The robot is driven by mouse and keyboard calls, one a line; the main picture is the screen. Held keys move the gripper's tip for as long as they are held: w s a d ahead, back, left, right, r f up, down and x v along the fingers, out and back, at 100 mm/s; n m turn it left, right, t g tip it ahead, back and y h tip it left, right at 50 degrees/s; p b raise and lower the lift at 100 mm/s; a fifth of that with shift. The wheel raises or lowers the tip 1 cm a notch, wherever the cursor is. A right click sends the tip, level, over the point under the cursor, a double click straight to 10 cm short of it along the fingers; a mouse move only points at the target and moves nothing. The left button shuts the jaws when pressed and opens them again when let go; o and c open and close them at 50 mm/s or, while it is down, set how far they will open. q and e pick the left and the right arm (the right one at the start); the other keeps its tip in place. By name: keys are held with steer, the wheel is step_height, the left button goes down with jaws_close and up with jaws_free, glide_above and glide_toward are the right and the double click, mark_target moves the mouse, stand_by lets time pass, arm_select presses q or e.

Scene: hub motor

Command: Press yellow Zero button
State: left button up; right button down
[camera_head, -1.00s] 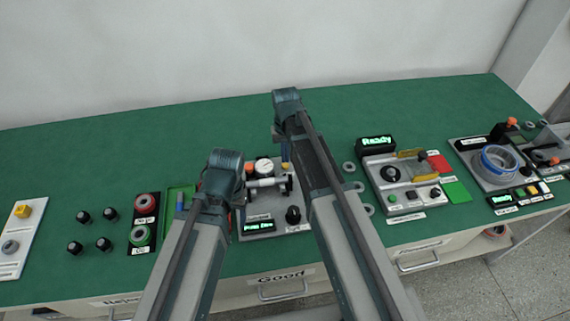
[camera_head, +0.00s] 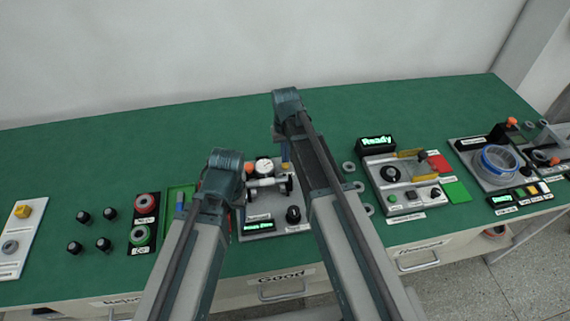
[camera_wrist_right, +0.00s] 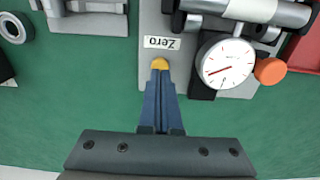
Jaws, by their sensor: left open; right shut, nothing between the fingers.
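The yellow Zero button (camera_wrist_right: 160,64) shows in the right wrist view, just below the white "Zero" label (camera_wrist_right: 162,43) on the grey gauge fixture. My right gripper (camera_wrist_right: 162,78) is shut and empty. Its blue fingertips are at the button and cover part of it; they look in contact, but how far the button is pressed cannot be told. In the head view my right gripper (camera_head: 284,150) is over the back of the fixture (camera_head: 270,222). My left gripper (camera_head: 222,168) is open at the fixture's left side, its fingers mostly hidden by the arm.
The dial gauge (camera_wrist_right: 225,63) with an orange knob (camera_wrist_right: 270,71) sits close right of my right fingers. A small green display (camera_head: 258,226) is at the fixture's front. A "Ready" station (camera_head: 400,180) stands to the right. The back of the green table (camera_head: 150,175) is clear.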

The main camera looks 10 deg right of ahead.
arm_select(q)
steer(key=shift+f, duration=0.2)
arm_select(e)
steer(key=shift+f, duration=0.25)
arm_select(q)
steer(key=shift+f+b, duration=0.5)
steer(key=shift+b, duration=0.2)
arm_select(e)
steer(key=shift+f, duration=0.5)
arm_select(q)
steer(key=shift+s+f+b, duration=0.15)
steer(key=shift+f+b, duration=0.05)
steer(key=shift+b, duration=0.1)
arm_select(e)
steer(key=shift+s+f, duration=0.1)
steer(key=shift+f, duration=0.05)
